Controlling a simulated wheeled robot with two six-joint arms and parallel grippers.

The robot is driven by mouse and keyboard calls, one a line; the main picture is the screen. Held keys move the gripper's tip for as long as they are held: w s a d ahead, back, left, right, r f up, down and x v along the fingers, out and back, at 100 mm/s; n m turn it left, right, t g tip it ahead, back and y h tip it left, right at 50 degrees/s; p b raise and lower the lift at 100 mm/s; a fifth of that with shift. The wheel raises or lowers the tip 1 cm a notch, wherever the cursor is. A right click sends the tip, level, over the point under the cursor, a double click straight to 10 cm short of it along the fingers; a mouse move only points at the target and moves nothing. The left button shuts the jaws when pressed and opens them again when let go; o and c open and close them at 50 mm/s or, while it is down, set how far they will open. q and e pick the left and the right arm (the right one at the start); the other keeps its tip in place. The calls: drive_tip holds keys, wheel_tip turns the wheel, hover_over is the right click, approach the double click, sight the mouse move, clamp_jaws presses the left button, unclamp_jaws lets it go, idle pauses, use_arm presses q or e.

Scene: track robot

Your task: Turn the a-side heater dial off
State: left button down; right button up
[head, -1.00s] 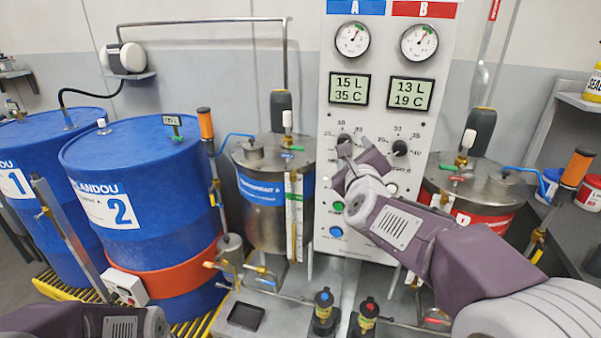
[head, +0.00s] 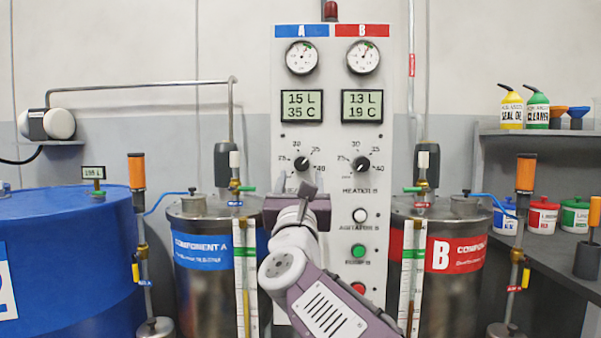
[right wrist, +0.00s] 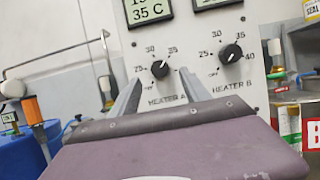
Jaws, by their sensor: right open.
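The a-side heater dial (head: 302,163) is a black knob on the white panel, above the partly covered HEATER A label. In the right wrist view the dial (right wrist: 160,69) has its white mark toward the upper right, near 35. My right gripper (head: 298,188) is just below the dial in the head view. In the right wrist view its two fingers (right wrist: 160,76) are open and apart, with the dial showing between the tips. I cannot tell the remaining distance to the panel, and no contact is clear. My left gripper is out of view.
The similar HEATER B dial (head: 361,164) sits close to the right. The A display (head: 301,106) reads 15 L, 35 C. Buttons, including a green one (head: 358,251), lie below. The component A tank (head: 200,295) and component B tank (head: 455,290) flank the panel.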

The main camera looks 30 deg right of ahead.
sight(302, 165)
drive_tip(key=p+x, duration=0.1)
drive_tip(key=x, duration=0.5)
drive_tip(key=shift+w+d+f, duration=0.1)
drive_tip(key=shift+w, duration=0.1)
clamp_jaws()
drive_tip(key=shift+n+y, duration=0.4)
